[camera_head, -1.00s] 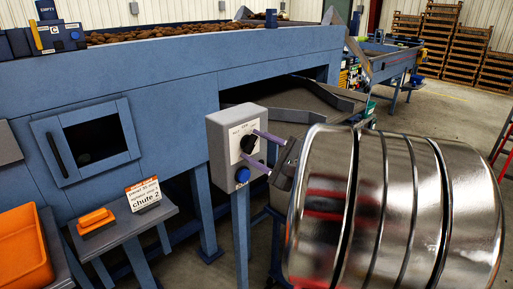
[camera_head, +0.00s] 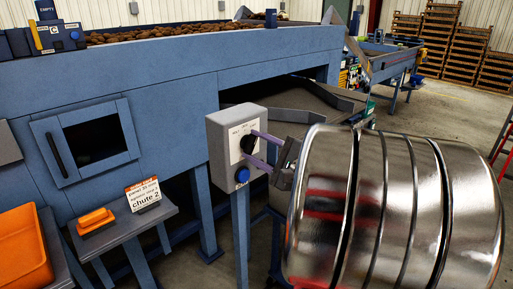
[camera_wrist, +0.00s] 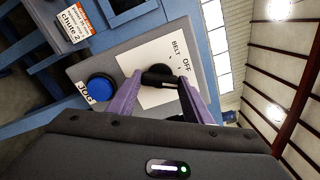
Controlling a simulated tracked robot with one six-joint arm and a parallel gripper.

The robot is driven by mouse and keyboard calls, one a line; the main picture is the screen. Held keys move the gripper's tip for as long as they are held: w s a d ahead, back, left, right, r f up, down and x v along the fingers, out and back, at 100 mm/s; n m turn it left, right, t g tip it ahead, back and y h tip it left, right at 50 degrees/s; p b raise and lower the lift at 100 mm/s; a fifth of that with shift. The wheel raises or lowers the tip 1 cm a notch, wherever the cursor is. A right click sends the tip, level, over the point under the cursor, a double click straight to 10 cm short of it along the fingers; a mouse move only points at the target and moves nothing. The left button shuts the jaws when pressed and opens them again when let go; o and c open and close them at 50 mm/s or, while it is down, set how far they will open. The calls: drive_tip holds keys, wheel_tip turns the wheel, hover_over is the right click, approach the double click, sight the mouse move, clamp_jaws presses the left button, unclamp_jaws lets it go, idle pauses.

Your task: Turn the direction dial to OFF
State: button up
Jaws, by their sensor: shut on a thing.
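The direction dial (camera_head: 248,145) is a black knob on the white plate of a grey control box (camera_head: 216,150). In the wrist view the dial (camera_wrist: 160,74) sits beside the printed words BELT and OFF; its pointer is hard to make out. My gripper (camera_head: 249,145) has two purple fingers, one on each side of the dial. In the wrist view my gripper (camera_wrist: 159,80) is shut on the dial, and the fingers partly hide the plate. Other markings on the plate are hidden or too small to read.
A blue JOG button (camera_wrist: 100,87) sits on the same box, close to one finger; the button (camera_head: 242,174) is below the dial in the head view. A small table holds an orange object (camera_head: 96,220) and a chute 2 sign (camera_head: 143,194). Blue machine panels stand behind.

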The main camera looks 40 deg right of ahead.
drive_tip(key=n, duration=0.5)
drive_tip(key=shift+a+f+n, duration=0.1)
drive_tip(key=shift+f+n, duration=0.15)
drive_tip(key=shift+n, duration=0.05)
idle(0.4)
drive_tip(key=o, duration=0.8)
drive_tip(key=shift+c, duration=0.2)
drive_tip(key=o, duration=0.3)
drive_tip(key=shift+r, duration=0.15)
drive_tip(key=shift+s, duration=0.1)
drive_tip(key=s, duration=1.3)
drive_tip(key=shift+s+d, duration=0.25)
drive_tip(key=shift+s, duration=0.05)
